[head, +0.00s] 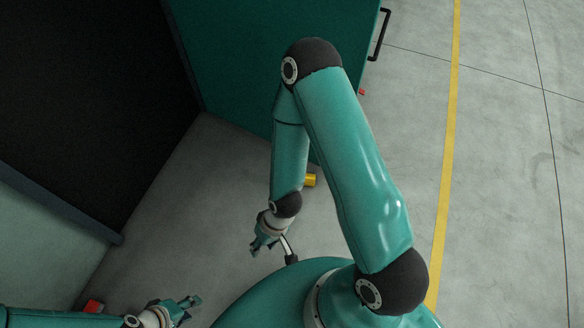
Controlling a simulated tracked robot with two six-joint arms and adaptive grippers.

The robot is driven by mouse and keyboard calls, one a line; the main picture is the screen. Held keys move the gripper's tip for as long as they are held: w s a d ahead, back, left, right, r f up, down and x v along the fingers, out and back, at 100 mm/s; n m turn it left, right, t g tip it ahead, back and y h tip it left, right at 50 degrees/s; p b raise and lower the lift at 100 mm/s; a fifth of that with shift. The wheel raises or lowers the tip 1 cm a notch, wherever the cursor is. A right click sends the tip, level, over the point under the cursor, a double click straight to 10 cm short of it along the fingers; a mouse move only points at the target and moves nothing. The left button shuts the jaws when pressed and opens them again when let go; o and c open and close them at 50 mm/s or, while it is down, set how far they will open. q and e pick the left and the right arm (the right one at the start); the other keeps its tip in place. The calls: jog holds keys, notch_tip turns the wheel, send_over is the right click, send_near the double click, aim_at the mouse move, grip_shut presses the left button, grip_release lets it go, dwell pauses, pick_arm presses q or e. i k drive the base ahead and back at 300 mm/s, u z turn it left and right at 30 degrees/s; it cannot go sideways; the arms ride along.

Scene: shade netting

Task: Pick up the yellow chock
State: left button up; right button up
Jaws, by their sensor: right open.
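The yellow chock (311,181) is a small yellow block on the grey floor, close to the lower edge of the teal panel. It shows between the links of my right arm, which may cover part of it. My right gripper (256,249) is open and points down to the left, below and left of the chock and apart from it. No object shows in it. My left gripper (193,302) is at the bottom left, well away from the chock. Its fingers are too small to tell whether they are open.
A teal panel (235,60) with a black handle (379,35) stands at the back, beside a large dark panel (90,100). A red block (93,306) lies at lower left, and a small red thing (362,92) by the teal panel. Floor right of the yellow line (447,150) is clear.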

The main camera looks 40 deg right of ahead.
aim_at(309, 181)
jog(key=z, duration=0.4)
jog(key=i, duration=1.05)
jog(key=z, duration=0.95)
jog(key=i, duration=0.25)
jog(key=z, duration=0.15)
jog(key=k, duration=0.9)
jog(key=z, duration=0.15)
jog(key=i, duration=0.9)
jog(key=u, duration=0.1)
